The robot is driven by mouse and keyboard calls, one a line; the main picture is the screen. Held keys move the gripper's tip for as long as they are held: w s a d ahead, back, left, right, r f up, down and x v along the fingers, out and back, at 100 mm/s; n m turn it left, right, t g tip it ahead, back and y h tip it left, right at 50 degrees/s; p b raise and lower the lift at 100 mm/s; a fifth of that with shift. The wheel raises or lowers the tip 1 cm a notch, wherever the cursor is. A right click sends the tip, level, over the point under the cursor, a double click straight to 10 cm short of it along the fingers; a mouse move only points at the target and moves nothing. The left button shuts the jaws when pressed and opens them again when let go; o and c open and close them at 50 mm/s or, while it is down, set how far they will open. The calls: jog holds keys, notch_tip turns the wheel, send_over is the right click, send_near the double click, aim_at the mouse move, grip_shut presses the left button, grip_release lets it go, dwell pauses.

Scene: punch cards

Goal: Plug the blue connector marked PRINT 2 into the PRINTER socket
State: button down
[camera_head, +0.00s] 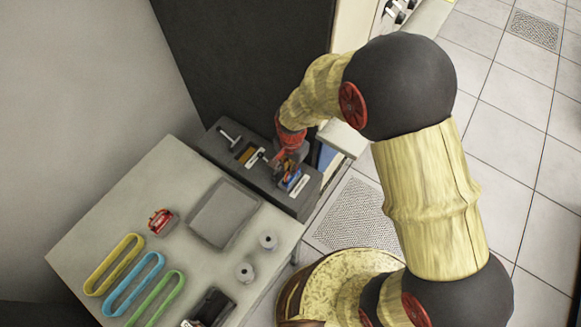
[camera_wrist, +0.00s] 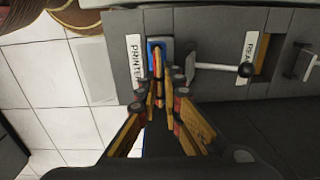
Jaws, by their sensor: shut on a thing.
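My gripper (camera_wrist: 160,92) is shut on the blue connector (camera_wrist: 153,44), whose blue shows just beyond the fingertips in the wrist view. The connector is at the PRINTER socket, beside the white PRINTER label (camera_wrist: 135,60) on the dark socket box (camera_head: 212,146). The fingers hide much of the connector and the socket opening, so I cannot tell how deep it sits. The marking on the connector cannot be read. In the head view, the blue (camera_head: 292,180) shows under my gripper (camera_head: 287,168) at the right end of the box.
The pale table (camera_head: 180,230) holds a grey tray (camera_head: 224,213), coloured loops (camera_head: 133,284), a red item (camera_head: 161,221) and spools (camera_head: 245,272).

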jog(key=shift+f, duration=0.25)
jog(key=c, duration=1.9)
grip_release()
notch_tip(320, 180, up, 12)
jog(key=shift+d, duration=0.1)
